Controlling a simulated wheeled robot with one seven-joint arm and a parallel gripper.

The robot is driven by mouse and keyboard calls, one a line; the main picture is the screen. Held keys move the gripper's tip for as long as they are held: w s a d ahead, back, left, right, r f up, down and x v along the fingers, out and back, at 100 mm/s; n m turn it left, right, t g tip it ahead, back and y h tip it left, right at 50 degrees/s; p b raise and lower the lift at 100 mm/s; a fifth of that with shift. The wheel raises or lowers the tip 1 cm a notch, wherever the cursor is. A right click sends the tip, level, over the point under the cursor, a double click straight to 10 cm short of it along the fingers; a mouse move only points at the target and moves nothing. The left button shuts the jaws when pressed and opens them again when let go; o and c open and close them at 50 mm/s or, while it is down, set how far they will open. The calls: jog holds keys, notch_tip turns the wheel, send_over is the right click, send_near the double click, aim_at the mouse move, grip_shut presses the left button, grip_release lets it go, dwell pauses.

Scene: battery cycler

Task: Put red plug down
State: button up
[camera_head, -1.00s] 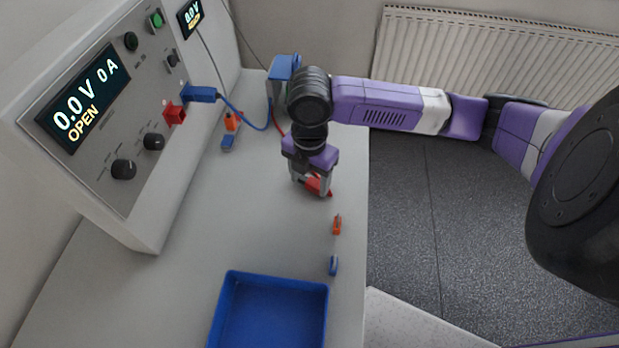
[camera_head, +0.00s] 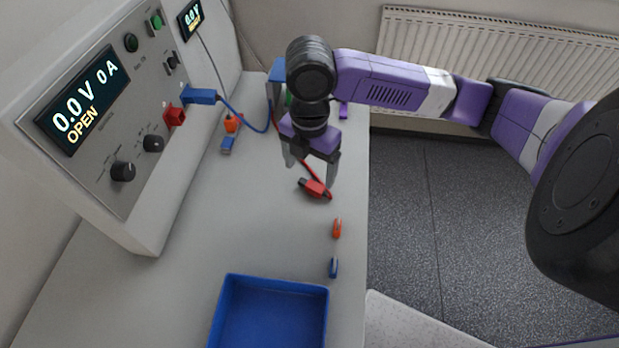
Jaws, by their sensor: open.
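The red plug (camera_head: 314,188) lies on the grey bench top, with its red cable running up behind my gripper. My gripper (camera_head: 311,176) is open and points down above the plug, its two fingers apart and empty. A gap shows between the fingers and the plug, though its exact height is hard to tell. Part of the red cable is hidden behind the gripper and wrist.
The cycler panel (camera_head: 105,160) on the left holds a blue plug (camera_head: 201,96) beside a red socket (camera_head: 174,115). Small orange (camera_head: 337,228) and blue (camera_head: 333,267) pieces lie near the bench's right edge. A blue tray (camera_head: 270,276) stands in front. Bench between panel and plug is clear.

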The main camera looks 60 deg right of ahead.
aim_at(310, 186)
notch_tip(310, 186, up, 7)
jog(key=shift+f, duration=0.2)
dwell(0.6)
